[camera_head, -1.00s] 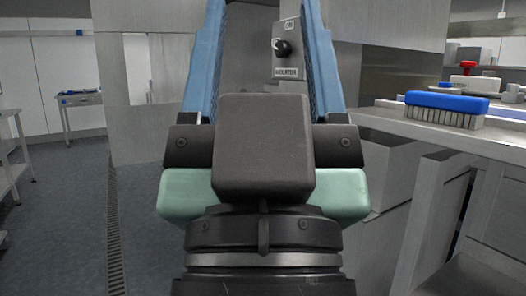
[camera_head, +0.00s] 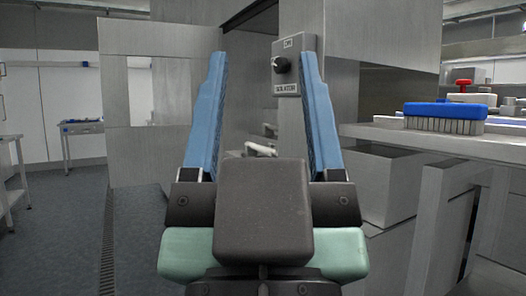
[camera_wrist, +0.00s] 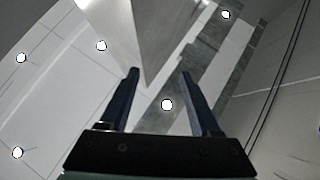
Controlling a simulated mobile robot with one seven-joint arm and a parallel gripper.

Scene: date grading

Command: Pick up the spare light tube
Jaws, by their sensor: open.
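My gripper (camera_head: 263,65) is open and empty, its two blue fingers pointing up and wide apart in the head view. In the wrist view my gripper (camera_wrist: 160,73) also shows open, with nothing between the fingers. I cannot pick out the spare light tube for sure. A small pale, rod-like thing (camera_head: 262,149) shows between the fingers, beyond the dark gripper body, which hides part of it; I cannot tell whether it is the tube.
A grey isolator box (camera_head: 297,64) with a black knob is on the metal housing beyond the right finger. A blue brush (camera_head: 446,110) lies on the metal bench (camera_head: 425,138) at right. Open floor (camera_head: 62,225) lies at left. The wrist view shows several round bright spots.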

